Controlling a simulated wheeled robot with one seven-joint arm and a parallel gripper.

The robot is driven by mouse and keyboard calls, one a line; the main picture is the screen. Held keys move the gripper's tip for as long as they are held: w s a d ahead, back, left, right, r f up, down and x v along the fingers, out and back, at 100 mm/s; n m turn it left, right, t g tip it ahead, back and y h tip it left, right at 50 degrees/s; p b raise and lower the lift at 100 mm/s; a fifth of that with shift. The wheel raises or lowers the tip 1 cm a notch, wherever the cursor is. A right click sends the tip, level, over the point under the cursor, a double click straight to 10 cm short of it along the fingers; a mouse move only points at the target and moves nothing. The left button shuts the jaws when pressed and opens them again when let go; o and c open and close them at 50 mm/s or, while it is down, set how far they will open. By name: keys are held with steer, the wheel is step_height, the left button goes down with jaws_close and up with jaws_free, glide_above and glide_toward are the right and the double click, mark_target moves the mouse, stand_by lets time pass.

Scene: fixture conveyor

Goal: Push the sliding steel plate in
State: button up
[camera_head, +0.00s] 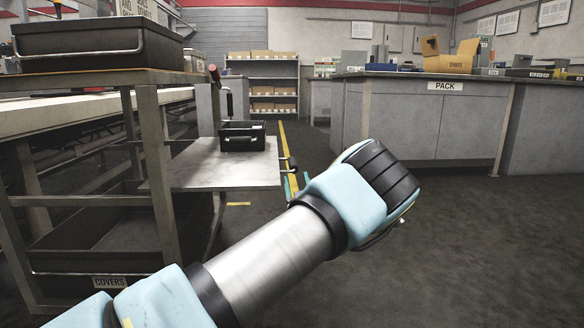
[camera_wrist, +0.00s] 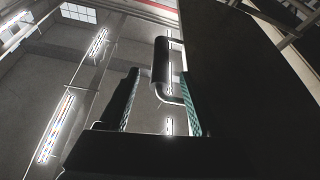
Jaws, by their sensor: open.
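The steel plate (camera_head: 225,172) sticks out to the right from the metal frame in the head view, flat and level. A dark grip handle (camera_head: 289,163) stands at its right edge. In the wrist view, the handle (camera_wrist: 161,60) is a black cylinder on a bent bright rod. My gripper (camera_head: 290,186) is at the plate's right edge, mostly hidden behind my arm. In the wrist view, my gripper (camera_wrist: 153,88) is open, its teal-padded fingers apart with the handle showing between them. I cannot tell whether either finger touches it.
A small black bin (camera_head: 242,143) stands on the plate. A large black tray (camera_head: 95,40) sits on the frame above, and another bin (camera_head: 105,240) labelled COVERS is below. The PACK counter (camera_head: 400,125) is at the right. The floor between is clear.

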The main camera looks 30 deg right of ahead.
mark_target(291, 158)
steer(key=b+x, duration=0.2)
steer(key=x, duration=0.6)
steer(key=shift+w+b, duration=0.15)
steer(key=shift+b, duration=0.25)
jaws_close()
stand_by(0.9)
